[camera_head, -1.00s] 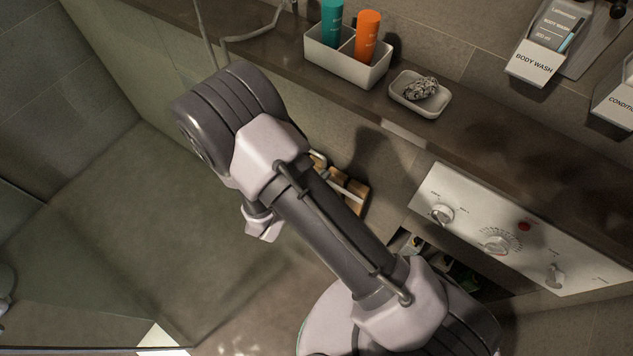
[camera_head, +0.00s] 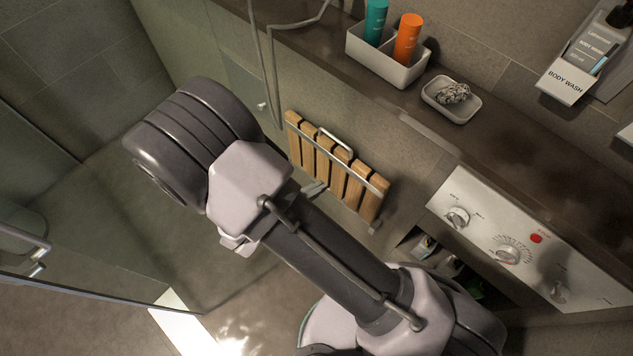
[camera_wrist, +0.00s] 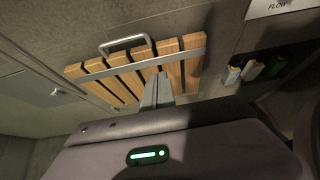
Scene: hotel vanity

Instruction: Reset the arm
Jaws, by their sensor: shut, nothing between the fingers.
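My gripper (camera_wrist: 157,90) shows in the wrist view as narrow grey fingers, shut and empty, beyond the dark housing with a green light. It appears in front of a wooden slatted seat, with no clear contact visible. In the head view my grey and white arm reaches from the lower right toward the upper left, and its bulky joints hide most of what lies below it.
The slatted seat (camera_head: 352,185) is mounted on the wall under a dark ledge (camera_head: 385,88). On the ledge are a caddy (camera_head: 403,73) with teal and orange bottles and a soap dish (camera_head: 437,104). A control panel (camera_head: 482,241) is at right; a glass screen (camera_head: 75,225) at left.

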